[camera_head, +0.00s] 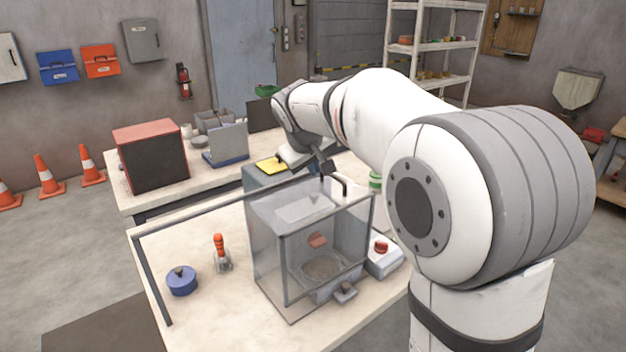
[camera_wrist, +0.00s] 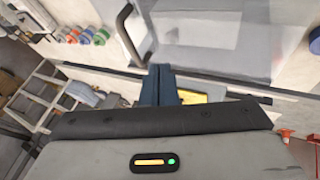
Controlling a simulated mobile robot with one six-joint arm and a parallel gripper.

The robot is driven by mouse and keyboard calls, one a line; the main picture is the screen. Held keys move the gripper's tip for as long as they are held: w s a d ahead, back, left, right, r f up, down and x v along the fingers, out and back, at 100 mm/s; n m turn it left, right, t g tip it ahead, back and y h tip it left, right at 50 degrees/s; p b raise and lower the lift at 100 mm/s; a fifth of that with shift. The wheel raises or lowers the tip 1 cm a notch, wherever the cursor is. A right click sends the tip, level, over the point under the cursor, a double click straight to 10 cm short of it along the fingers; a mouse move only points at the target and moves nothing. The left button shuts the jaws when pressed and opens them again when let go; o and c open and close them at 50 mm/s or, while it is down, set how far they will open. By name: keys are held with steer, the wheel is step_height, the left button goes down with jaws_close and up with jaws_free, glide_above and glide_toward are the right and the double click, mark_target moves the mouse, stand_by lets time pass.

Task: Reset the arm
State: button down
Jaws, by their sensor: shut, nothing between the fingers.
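My arm reaches from the right of the head view over the workbench. My gripper (camera_head: 323,166) is above the clear-walled bagger box (camera_head: 268,237), close to the curved handle at its top right; I cannot tell whether they touch. In the wrist view my gripper's dark blue fingers (camera_wrist: 158,86) are together with nothing between them. The bagger's dark curved handle (camera_wrist: 127,30) shows just left of the fingers there. Through the clear walls I see a round reddish piece (camera_head: 317,240) above a round grey dish (camera_head: 324,267).
On the bench stand a blue lidded pot (camera_head: 181,281), an orange-handled tool (camera_head: 219,250) and a grey box with a red button (camera_head: 382,250). A rail frame (camera_head: 150,275) edges the bench's left side. Behind are a red-topped dark box (camera_head: 153,158) and a laptop (camera_head: 228,143).

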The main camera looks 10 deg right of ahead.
steer(key=v, duration=0.6)
steer(key=s+d+f+m+g, duration=0.1)
steer(key=s+d+f, duration=0.2)
steer(key=s, duration=0.6)
steer(key=s+d+f+m+g+y, duration=0.1)
steer(key=s+d+f+m, duration=0.1)
steer(key=s+f, duration=0.6)
steer(key=s+d+f+m+g+y, duration=0.1)
steer(key=s+f, duration=0.4)
steer(key=s, duration=0.6)
steer(key=d+m, duration=0.1)
steer(key=d, duration=0.1)
steer(key=shift+s+d+f+b, duration=0.3)
steer(key=shift+s+d+f, duration=0.05)
steer(key=shift+d+f, duration=0.05)
